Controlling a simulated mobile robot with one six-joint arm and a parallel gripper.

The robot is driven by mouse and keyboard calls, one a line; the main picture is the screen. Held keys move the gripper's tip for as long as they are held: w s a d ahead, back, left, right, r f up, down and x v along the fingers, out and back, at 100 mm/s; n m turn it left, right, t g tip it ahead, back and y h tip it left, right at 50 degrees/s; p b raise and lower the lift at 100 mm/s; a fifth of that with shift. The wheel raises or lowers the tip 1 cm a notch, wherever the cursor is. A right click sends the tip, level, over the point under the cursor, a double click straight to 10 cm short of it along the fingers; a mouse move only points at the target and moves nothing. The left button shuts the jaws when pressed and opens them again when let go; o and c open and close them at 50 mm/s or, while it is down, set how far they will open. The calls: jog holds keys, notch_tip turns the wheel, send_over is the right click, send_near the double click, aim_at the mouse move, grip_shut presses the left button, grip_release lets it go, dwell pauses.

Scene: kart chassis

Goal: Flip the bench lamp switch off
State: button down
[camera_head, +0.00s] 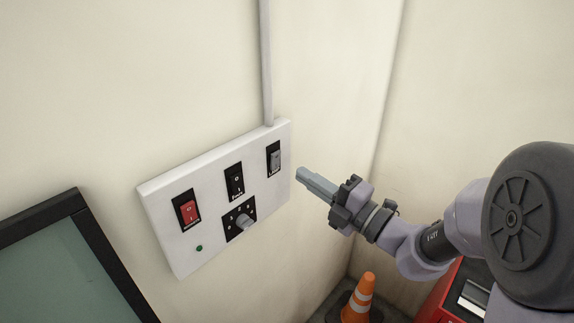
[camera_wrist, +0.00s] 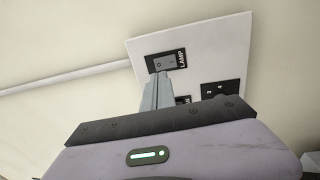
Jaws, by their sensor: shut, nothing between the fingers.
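The lamp switch (camera_head: 274,158) is a grey rocker in a black frame at the upper right of a white wall panel (camera_head: 170,240). It also shows in the wrist view as a grey rocker (camera_wrist: 165,64) beside the word LAMP. Which way the rocker is tipped is hard to tell. My gripper (camera_head: 300,175) is shut and empty, its fingers pointing at the panel from the right. In the head view a gap shows between the fingertips and the panel. In the wrist view the fingertips (camera_wrist: 158,78) overlap the lower edge of the switch frame.
A conduit (camera_head: 267,60) runs up the wall. A dark-framed screen (camera_head: 65,270) is at left; an orange cone (camera_head: 358,300) stands below.

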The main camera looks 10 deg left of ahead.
aim_at(276, 157)
jog(key=x, duration=0.6)
